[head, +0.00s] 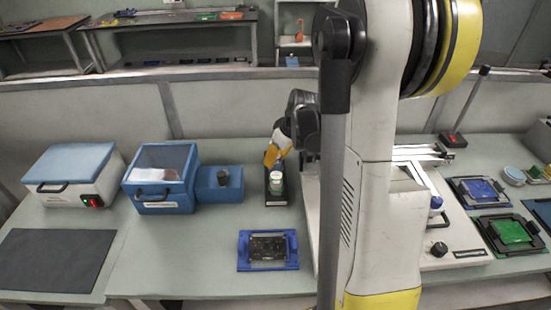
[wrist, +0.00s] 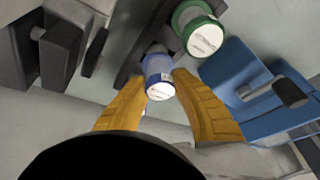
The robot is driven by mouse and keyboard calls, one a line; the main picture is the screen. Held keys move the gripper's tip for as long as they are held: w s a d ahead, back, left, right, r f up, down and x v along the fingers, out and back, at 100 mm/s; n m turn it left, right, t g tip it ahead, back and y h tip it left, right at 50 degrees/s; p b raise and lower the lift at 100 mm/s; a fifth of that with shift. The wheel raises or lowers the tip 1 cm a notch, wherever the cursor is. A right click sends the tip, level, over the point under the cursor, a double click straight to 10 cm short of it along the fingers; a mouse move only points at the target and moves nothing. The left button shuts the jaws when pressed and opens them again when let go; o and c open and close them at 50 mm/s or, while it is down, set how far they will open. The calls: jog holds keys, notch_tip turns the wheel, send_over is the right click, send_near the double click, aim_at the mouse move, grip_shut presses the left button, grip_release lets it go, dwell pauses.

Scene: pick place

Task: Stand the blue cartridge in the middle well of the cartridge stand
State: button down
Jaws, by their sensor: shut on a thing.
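The blue cartridge (wrist: 158,75), with a pale labelled end, is between my gripper's two orange fingers in the wrist view. My gripper (wrist: 160,90) is shut on it. The dark cartridge stand (wrist: 133,50) lies directly beyond the fingers, and it shows in the head view (head: 277,200). A green-banded cartridge (wrist: 200,32) stands in one end of the stand, close beside the blue one. In the head view my gripper (head: 272,157) is at the stand, behind the green-banded cartridge. I cannot tell whether the blue cartridge's base is in a well or just above it.
A blue block with a dark knob (head: 222,182) and a blue lidded box (head: 160,180) stand left of the stand. A blue-framed dark plate (head: 268,250) lies in front. A dark mat (head: 50,260) covers the left front. My arm hides part of the table centre.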

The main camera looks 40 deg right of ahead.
dwell(0.3)
jog(key=c, duration=1)
grip_release()
jog(key=shift+f, duration=0.1)
jog(key=shift+c, duration=0.2)
jog(key=c, duration=0.4)
jog(key=shift+o, duration=0.2)
jog(key=shift+r+p, duration=2.65)
jog(key=shift+r, duration=0.9)
